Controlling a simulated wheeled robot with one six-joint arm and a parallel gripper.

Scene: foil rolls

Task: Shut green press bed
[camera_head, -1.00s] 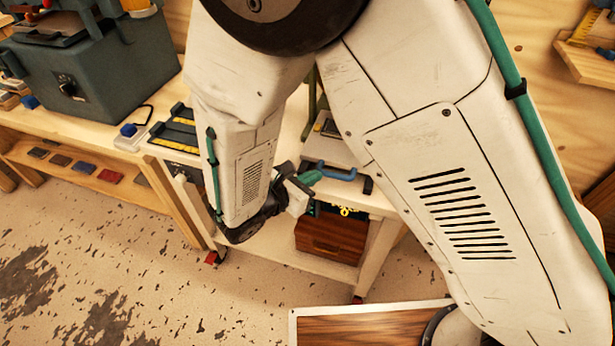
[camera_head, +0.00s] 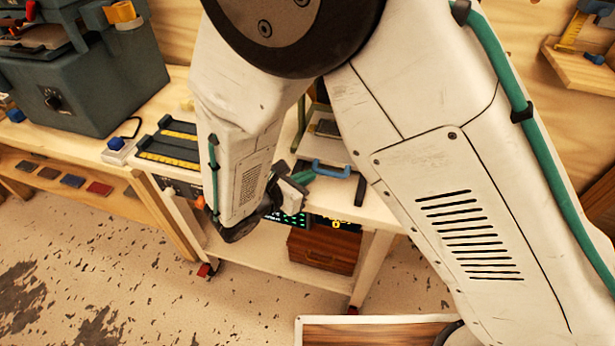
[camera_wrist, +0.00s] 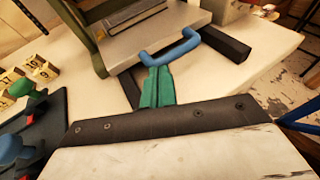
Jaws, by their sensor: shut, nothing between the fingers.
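The green press shows in the wrist view by its olive upright (camera_wrist: 88,38). Its grey bed (camera_wrist: 160,32) carries a blue handle (camera_wrist: 170,50) at its front edge. The bed (camera_head: 318,150) and handle (camera_head: 332,171) also show in the head view, partly behind my arm. My gripper (camera_wrist: 157,72) is shut, with its green fingers together and empty. The fingertips are at the near side of the handle's left half; I cannot tell if they touch. In the head view my gripper (camera_head: 308,176) is just left of the handle. The press's upper part is hidden.
Dark rails (camera_wrist: 228,42) reach out past the handle over the pale bench (camera_wrist: 262,62). At the wrist view's left are numbered wooden blocks (camera_wrist: 42,72) and a dark panel with green and blue knobs (camera_wrist: 30,98). A wooden box (camera_head: 322,250) sits on the lower shelf.

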